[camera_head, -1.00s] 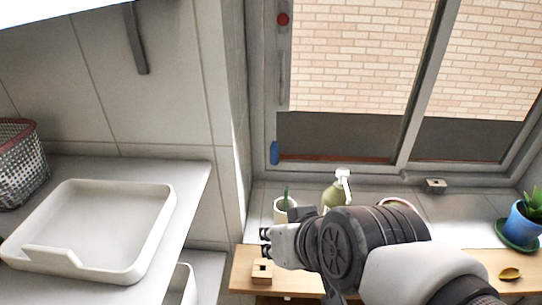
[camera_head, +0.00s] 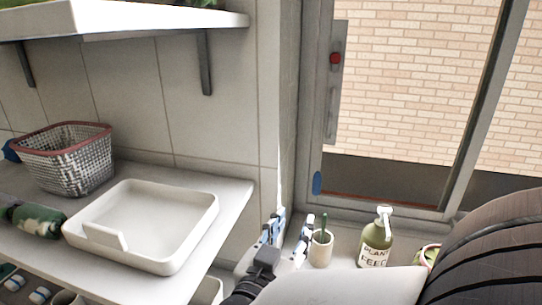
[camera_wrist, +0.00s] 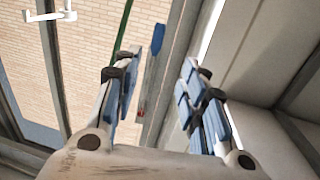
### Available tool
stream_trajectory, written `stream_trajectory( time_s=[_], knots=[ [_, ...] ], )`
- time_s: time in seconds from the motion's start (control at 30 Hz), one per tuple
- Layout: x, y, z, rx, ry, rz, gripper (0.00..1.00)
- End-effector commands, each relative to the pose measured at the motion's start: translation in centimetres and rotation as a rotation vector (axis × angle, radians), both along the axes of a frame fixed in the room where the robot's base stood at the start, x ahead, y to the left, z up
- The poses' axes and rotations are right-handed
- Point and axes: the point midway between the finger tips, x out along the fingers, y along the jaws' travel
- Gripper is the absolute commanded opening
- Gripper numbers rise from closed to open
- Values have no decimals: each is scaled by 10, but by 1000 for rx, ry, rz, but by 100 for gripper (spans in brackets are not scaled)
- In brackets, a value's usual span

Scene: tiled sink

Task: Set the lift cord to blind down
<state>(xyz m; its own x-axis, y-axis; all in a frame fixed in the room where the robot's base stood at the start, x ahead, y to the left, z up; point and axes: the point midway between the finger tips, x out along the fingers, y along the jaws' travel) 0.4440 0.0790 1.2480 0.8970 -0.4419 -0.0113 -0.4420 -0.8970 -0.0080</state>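A grey upright strip on the window frame carries a red knob (camera_head: 335,58) near its top. A blue oval piece (camera_head: 317,183) sits lower on the frame. The blue piece also shows in the wrist view (camera_wrist: 157,40), beyond the gap between my fingers. I cannot tell which of these is the lift cord, and no blind hangs over the visible glass. My gripper (camera_head: 289,228) is open and empty, below and left of the blue piece and apart from it. In the wrist view its two blue-padded fingers (camera_wrist: 156,85) stand apart.
A cup (camera_head: 321,250) with a green stick stands just right of my gripper, with a plant feed bottle (camera_head: 376,240) beyond it. On the left, a shelf holds a white tray (camera_head: 190,240) and a wire basket (camera_head: 62,165). A tiled wall lies behind.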

Motion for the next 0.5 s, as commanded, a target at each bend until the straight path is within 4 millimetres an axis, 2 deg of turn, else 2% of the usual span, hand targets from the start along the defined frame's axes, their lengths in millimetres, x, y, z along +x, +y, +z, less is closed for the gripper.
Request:
stream_trajectory(
  time_s=[0.17, 0.27, 0.5],
  knots=[
    [7, -7, 0, -13, -7, -19, 39],
    [21, -15, 0, -12, -8, -21, 39],
    [67, -39, -1, -11, -9, -20, 39]
  ],
)
